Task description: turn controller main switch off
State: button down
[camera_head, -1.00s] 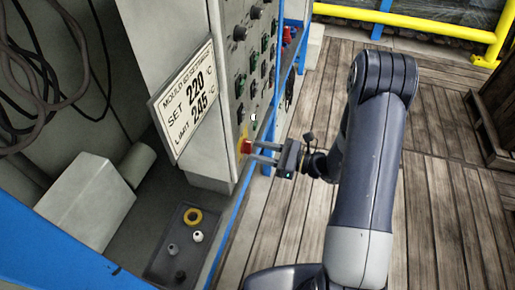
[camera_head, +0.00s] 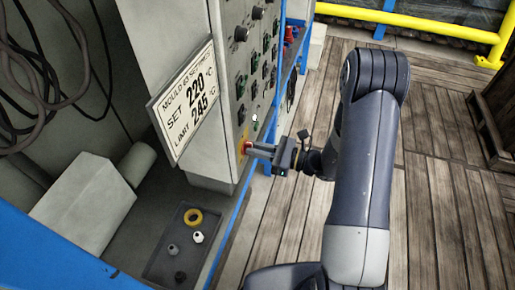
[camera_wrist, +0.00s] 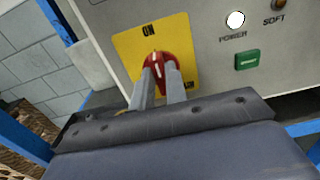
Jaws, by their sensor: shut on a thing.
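The controller main switch is a red rotary knob (camera_wrist: 157,62) on a yellow plate (camera_wrist: 124,45). "ON" is printed at the top of the plate, and the knob's white line points up towards it. Lettering at the plate's lower right is partly hidden by a finger. In the head view the red knob (camera_head: 245,147) sits low on the controller's grey front. My gripper (camera_head: 251,149) reaches in from the right, its fingers shut on the knob. In the wrist view my gripper (camera_wrist: 159,75) has one finger on each side of the knob.
A white POWER lamp (camera_wrist: 235,19) and a green button (camera_wrist: 247,61) sit right of the plate. A sign (camera_head: 184,102) reading SET 220, LIMIT 245 sticks out left of the panel. A dark tray (camera_head: 161,259) with small parts lies below.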

jog(key=shift+f+n+b, duration=0.15)
jog(key=shift+n+b, duration=0.25)
jog(key=shift+b, duration=0.3)
jog(key=n+b, duration=0.5)
jog(key=b, duration=0.3)
jog(key=n+b, duration=0.6)
jog(key=b, duration=0.3)
jog(key=n+b, duration=0.6)
jog(key=b, duration=0.2)
jog(key=shift+s+a+f, duration=0.1)
jog(key=shift+s+f, duration=0.15)
jog(key=shift+s, duration=0.05)
jog(key=c, duration=1.4)
grip_release()
jog(key=shift+r, duration=0.1)
jog(key=shift+c, duration=0.2)
